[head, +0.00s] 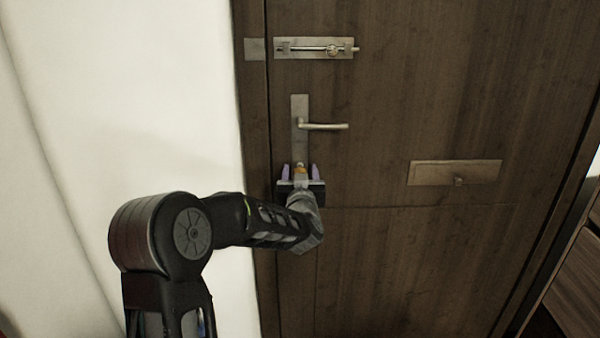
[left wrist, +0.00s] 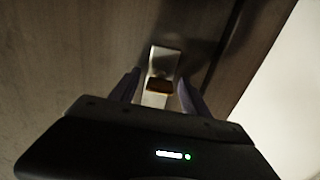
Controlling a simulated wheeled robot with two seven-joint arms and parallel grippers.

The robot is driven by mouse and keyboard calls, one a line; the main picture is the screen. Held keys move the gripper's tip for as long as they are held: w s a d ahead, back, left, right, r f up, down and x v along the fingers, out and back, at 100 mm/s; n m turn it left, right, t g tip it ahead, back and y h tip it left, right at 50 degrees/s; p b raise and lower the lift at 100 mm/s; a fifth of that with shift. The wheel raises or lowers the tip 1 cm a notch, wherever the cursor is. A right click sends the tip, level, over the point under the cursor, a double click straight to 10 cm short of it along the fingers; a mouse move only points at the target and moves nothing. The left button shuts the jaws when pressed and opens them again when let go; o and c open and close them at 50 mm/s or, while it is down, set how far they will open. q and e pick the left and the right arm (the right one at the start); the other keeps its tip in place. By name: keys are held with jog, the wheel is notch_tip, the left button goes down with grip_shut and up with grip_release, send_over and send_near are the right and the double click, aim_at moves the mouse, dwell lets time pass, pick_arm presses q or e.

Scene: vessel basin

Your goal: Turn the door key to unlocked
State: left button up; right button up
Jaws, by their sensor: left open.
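The wooden door (head: 400,110) has a metal lock plate (head: 299,108) near its left edge, with a lever handle (head: 325,126) pointing right. An orange-brown key (head: 299,169) shows at the bottom of the plate, between the fingers of my left gripper (head: 300,168). In the left wrist view, the key (left wrist: 159,87) appears as a brown piece in front of the plate (left wrist: 164,58). The purple fingers of my left gripper (left wrist: 159,78) are open, one on each side, with gaps to the key. How far the key is turned cannot be told. My right gripper is not in view.
A slide bolt (head: 315,48) is mounted above the handle. A letter plate (head: 455,173) is to the right. The white wall (head: 130,100) lies left of the door frame. Wooden furniture (head: 577,280) stands at the lower right.

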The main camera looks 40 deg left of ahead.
pick_arm(q)
grip_shut()
dwell(0.5)
